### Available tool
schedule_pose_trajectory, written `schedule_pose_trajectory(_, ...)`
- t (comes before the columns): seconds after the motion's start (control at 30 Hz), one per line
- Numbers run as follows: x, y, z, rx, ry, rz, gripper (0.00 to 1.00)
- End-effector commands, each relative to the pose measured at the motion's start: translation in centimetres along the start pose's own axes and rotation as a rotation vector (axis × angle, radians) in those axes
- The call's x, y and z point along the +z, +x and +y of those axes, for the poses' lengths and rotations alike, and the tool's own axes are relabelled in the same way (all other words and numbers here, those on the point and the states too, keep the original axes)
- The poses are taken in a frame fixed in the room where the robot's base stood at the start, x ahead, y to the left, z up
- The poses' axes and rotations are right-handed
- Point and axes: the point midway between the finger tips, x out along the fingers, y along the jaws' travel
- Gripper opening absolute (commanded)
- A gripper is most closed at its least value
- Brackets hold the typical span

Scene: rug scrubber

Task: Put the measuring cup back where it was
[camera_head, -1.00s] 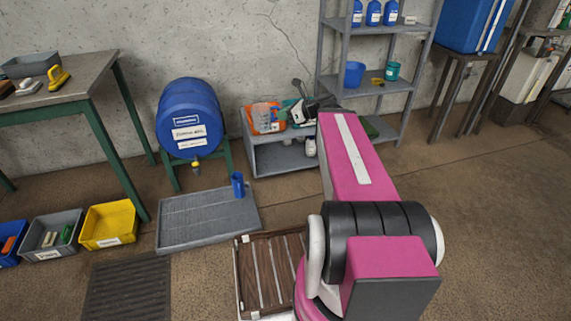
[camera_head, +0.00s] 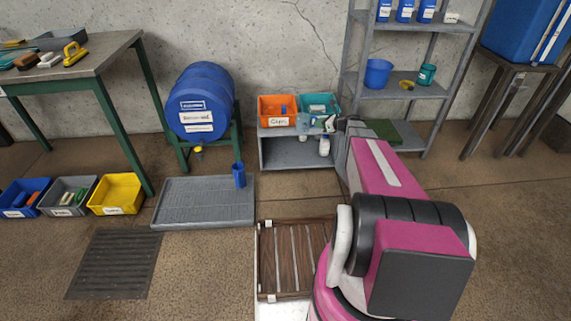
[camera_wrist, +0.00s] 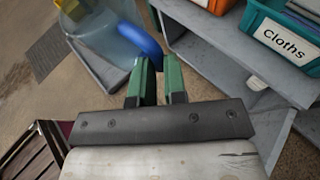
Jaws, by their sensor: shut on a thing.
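The measuring cup (camera_wrist: 92,30) is a clear, see-through jug with a blue handle (camera_wrist: 138,38). In the wrist view my gripper (camera_wrist: 158,65) has its green fingers closed on that handle. I cannot tell from the head view how far the cup is from the shelf. Part of the cup is cut off by the wrist view's top edge.
An orange bin (camera_head: 277,118) and a teal cloths bin (camera_wrist: 273,40) stand on the low shelf unit (camera_head: 285,158). A slatted wooden board (camera_head: 280,265) lies beside my arm.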

Motion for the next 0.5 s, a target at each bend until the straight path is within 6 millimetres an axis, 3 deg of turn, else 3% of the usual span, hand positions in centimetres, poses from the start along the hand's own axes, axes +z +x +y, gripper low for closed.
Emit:
schedule_pose_trajectory(0.03,-2.7,2.0,-2.4,-0.005,0.007,0.001,0.00)
schedule_pose_trajectory(0.1,-5.7,3.7,-4.2,-0.015,0.010,0.001,0.00)
schedule_pose_trajectory(0.5,-24.5,12.8,-12.1,-0.069,0.031,0.015,0.00)
